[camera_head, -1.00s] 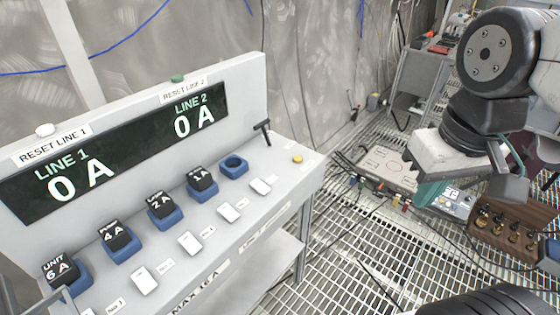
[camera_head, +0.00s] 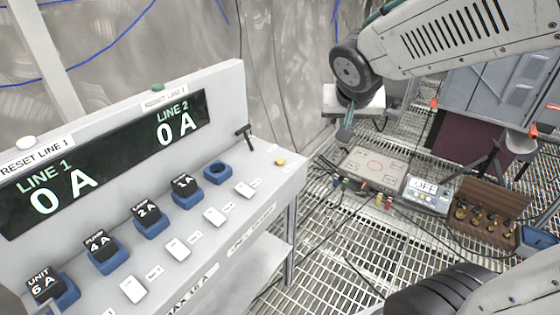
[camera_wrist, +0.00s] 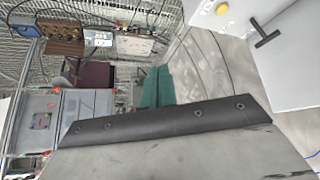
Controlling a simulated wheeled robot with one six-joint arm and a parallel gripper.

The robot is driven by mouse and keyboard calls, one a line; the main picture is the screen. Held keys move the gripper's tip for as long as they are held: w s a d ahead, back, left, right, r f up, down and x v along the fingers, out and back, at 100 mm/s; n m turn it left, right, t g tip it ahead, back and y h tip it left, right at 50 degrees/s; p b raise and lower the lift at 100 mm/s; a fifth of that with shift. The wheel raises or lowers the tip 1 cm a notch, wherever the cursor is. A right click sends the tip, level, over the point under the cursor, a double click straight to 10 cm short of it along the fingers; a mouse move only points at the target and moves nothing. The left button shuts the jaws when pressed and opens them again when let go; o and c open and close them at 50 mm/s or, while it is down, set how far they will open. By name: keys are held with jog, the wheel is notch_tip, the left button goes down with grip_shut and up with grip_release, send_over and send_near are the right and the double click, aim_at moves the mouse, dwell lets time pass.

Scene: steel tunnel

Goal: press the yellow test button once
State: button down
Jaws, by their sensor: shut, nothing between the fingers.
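The yellow test button (camera_head: 280,162) sits on the right end of the grey console's sloping top (camera_head: 262,178). It also shows at the top edge of the wrist view (camera_wrist: 222,8). My gripper (camera_head: 347,138) has teal fingers and is right of the button and higher in the head view, apart from it. In the wrist view my gripper (camera_wrist: 157,72) is shut and empty, with the button up and to the right of the fingers. Nothing touches the button.
A black T-shaped handle (camera_head: 245,134) stands near the button. Blue sockets with black blocks (camera_head: 147,218) and white switches line the console. The display (camera_head: 110,155) reads 0 A on both lines. A flat panel box (camera_head: 372,166) and a wooden block (camera_head: 485,212) lie beyond on the grating.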

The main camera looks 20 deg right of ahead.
jog(key=w+a+f+m+t+y, duration=0.1)
jog(key=w+a+f+t, duration=0.15)
jog(key=w, duration=0.75)
jog(key=y, duration=0.4)
send_over(282, 163)
notch_tip(282, 163, down, 6)
jog(key=shift+f+m+t, duration=0.25)
jog(key=shift+m+t, duration=0.05)
jog(key=shift+t, duration=0.05)
jog(key=shift+f, duration=0.1)
jog(key=shift+f, duration=4.3)
jog(key=shift+f, duration=0.15)
jog(key=shift+f, duration=0.25)
